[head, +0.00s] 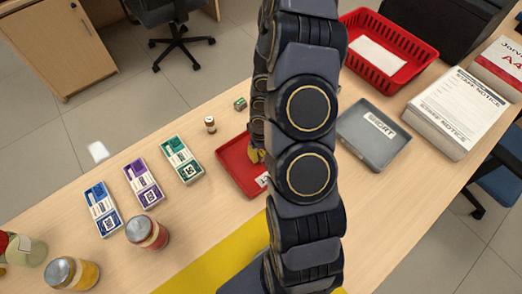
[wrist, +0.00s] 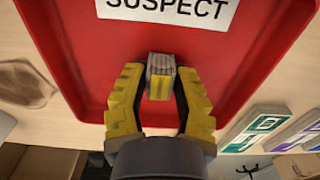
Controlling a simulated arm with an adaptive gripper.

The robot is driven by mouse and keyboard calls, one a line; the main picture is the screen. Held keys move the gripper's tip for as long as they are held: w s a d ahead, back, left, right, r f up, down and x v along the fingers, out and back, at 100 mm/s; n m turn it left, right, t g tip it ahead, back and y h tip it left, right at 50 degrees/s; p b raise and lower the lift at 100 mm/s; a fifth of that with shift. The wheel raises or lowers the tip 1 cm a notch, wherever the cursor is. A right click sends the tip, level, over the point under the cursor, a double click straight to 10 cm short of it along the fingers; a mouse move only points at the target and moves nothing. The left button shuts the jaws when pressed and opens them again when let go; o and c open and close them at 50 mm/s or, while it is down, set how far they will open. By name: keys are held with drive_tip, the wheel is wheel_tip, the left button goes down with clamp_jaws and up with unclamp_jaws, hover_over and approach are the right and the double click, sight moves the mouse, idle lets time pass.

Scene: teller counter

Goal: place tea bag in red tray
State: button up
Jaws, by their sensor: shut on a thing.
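The red tray (wrist: 240,60) has a white label reading SUSPECT. In the head view the red tray (head: 238,168) lies on the counter, partly hidden behind my arm. My gripper (wrist: 160,85) is over the tray, with its yellow fingers closed on a small striped grey and yellow packet, which appears to be the tea bag (wrist: 161,70). I cannot tell whether the packet touches the tray floor. In the head view my gripper (head: 255,155) is mostly hidden by my arm, and the packet cannot be made out.
A grey tray (head: 372,145) is right of my arm, with a red basket (head: 425,55) behind it. Paper stacks (head: 455,115) stand farther right. A brown flat patch (wrist: 25,83) lies beside the tray.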

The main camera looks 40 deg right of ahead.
drive_tip(key=o, duration=0.7)
drive_tip(key=shift+d+f, duration=0.1)
drive_tip(key=shift+c, duration=0.2)
